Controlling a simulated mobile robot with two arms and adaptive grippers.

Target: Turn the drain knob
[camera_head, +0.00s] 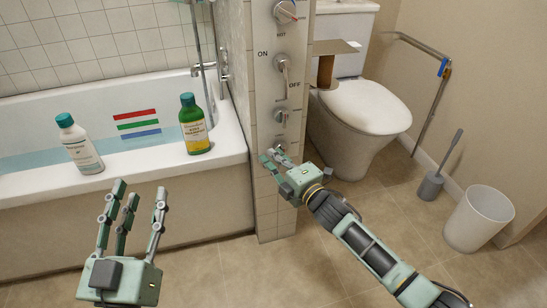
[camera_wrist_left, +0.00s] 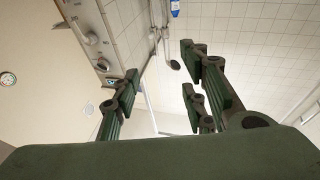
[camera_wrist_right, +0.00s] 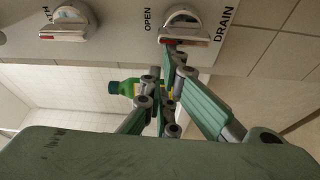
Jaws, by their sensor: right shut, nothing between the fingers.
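The drain knob (camera_wrist_right: 187,22) is at the top of the right wrist view. It is silver with a red mark, beside the printed words "OPEN" and "DRAIN". In the head view, the drain knob (camera_head: 281,144) is lowest on the panel, partly covered by my right gripper. My right gripper (camera_head: 270,158) is shut and empty. Its fingertips (camera_wrist_right: 168,62) are close to the knob's handle; I cannot tell whether they touch it. My left gripper (camera_head: 137,195) is open and empty in front of the tub.
The tiled control pillar (camera_head: 266,120) carries several other knobs above. The bathtub (camera_head: 215,165) with a white bottle (camera_head: 80,145) and a green-yellow bottle (camera_head: 194,125) stands left. A toilet (camera_head: 365,110), brush (camera_head: 433,183) and white bin (camera_head: 478,218) are right. Floor between is clear.

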